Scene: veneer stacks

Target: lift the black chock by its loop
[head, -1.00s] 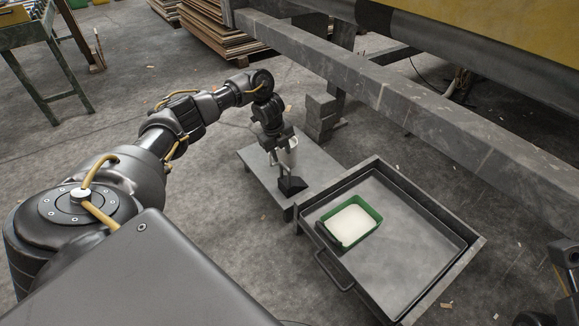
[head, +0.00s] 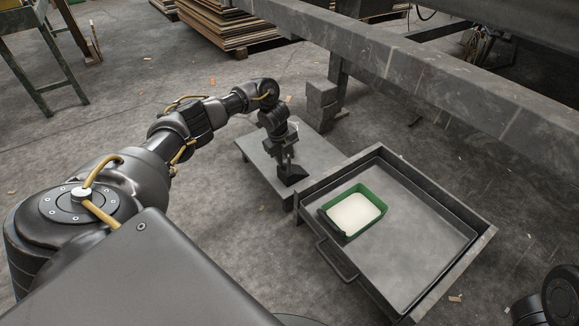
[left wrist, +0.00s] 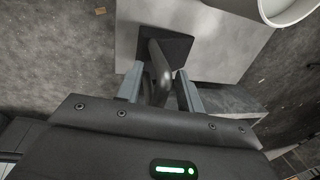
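The black chock (head: 292,173) sits on the low grey platform near its front corner. In the left wrist view its dark base (left wrist: 181,48) lies flat on the platform, and its thick loop (left wrist: 158,68) rises toward me. My left gripper (head: 285,160) is above the chock, pointing down. In the left wrist view its two fingers (left wrist: 160,88) stand on either side of the loop, with gaps showing, so it is open around the loop. In the head view the gripper hides most of the loop. My right gripper does not show; only part of my right arm is at the right edge.
The grey platform (head: 255,155) adjoins a large dark tray (head: 425,235) holding a green tub (head: 372,192) with white contents. A white round object (left wrist: 285,12) is at the wrist view's upper right.

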